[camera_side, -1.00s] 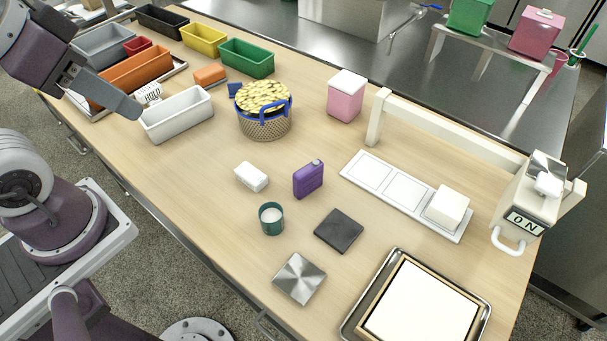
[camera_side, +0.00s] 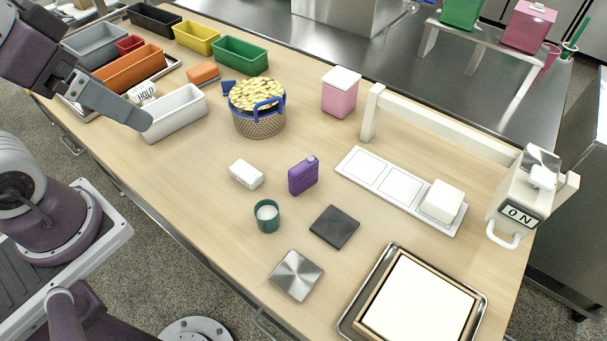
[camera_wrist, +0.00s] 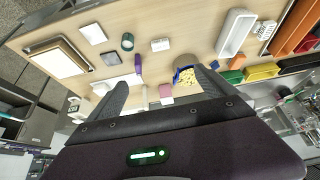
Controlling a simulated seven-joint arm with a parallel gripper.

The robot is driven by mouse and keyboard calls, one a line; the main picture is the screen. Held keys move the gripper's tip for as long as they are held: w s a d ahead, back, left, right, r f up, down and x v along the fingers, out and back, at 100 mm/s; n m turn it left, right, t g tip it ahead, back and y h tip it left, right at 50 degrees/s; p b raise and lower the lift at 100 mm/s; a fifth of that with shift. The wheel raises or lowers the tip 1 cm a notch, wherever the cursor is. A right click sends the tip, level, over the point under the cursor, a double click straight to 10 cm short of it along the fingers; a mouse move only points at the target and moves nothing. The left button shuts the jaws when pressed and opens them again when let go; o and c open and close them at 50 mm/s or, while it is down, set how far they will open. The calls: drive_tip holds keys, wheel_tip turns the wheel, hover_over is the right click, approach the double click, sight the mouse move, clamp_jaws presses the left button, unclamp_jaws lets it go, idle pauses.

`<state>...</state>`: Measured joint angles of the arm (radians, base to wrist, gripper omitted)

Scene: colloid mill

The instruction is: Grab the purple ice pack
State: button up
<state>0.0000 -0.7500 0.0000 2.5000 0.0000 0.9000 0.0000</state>
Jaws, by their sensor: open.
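The purple ice pack (camera_side: 303,175) stands upright near the middle of the wooden table, with a small cap on top. It also shows in the wrist view (camera_wrist: 138,63), small and beyond the fingers. My gripper (camera_side: 140,121) is at the upper left in the side view, above the table's near edge by the white bin, well away from the ice pack. In the wrist view my gripper (camera_wrist: 158,85) shows two dark fingers spread wide with nothing between them close by.
Around the ice pack are a white block (camera_side: 246,174), a green cup (camera_side: 266,216) and a dark square plate (camera_side: 334,227). A basket of yellow pieces (camera_side: 258,120) and a white bin (camera_side: 174,115) stand farther left. A white panel (camera_side: 391,184) lies to the right.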

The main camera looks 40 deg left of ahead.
drive_tip(key=n+g+h, duration=0.6)
drive_tip(key=n+h, duration=0.7)
drive_tip(key=n, duration=0.5)
hover_over(309, 175)
drive_tip(key=a, duration=0.3)
wheel_tip(309, 175, down, 22)
wheel_tip(309, 175, down, 7)
drive_tip(key=shift+s+a+f, duration=0.1)
drive_tip(key=x, duration=0.4)
drive_tip(key=shift+d+f, duration=0.1)
drive_tip(key=shift+d, duration=0.35)
drive_tip(key=c, duration=1.5)
drive_tip(key=shift+c, duration=0.4)
